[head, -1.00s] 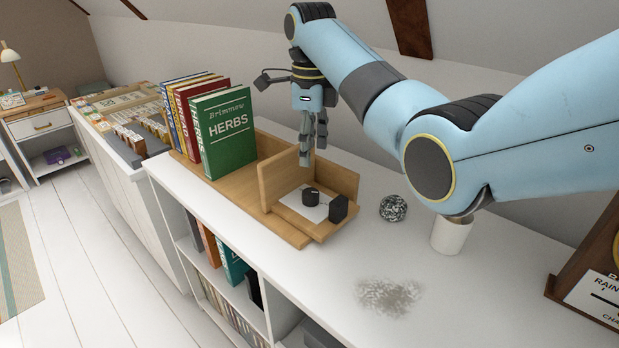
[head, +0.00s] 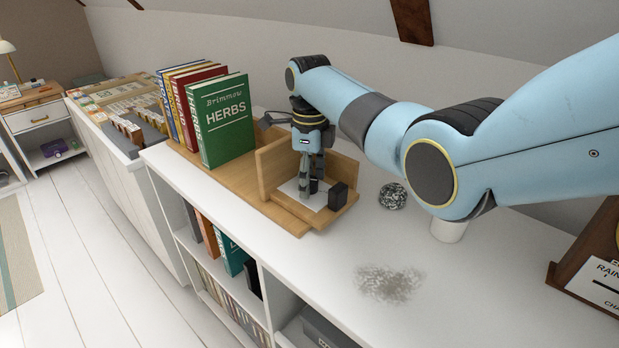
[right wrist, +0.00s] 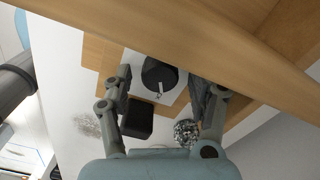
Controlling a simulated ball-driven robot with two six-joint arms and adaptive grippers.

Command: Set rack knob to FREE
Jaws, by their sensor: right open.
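The wooden rack (head: 270,208) stands on the white cabinet top with a white plate (head: 290,186) on its low right end. The dark round knob (right wrist: 160,76) with a pale pointer mark shows in the right wrist view. My right gripper (head: 309,190) points down over the plate, open, with its fingers (right wrist: 161,80) on either side of the knob and apart from each other. In the head view the fingers mostly hide the knob. No FREE marking can be read. A black block (head: 338,196) sits beside the knob, also in the wrist view (right wrist: 137,119). My left gripper is out of view.
Several upright books, the nearest a green HERBS book (head: 226,120), stand left on the rack. A wooden upright panel (head: 268,172) is close to the gripper. A speckled ball (head: 392,196) lies to the right, and a grey smudge (head: 390,284) marks the open cabinet top.

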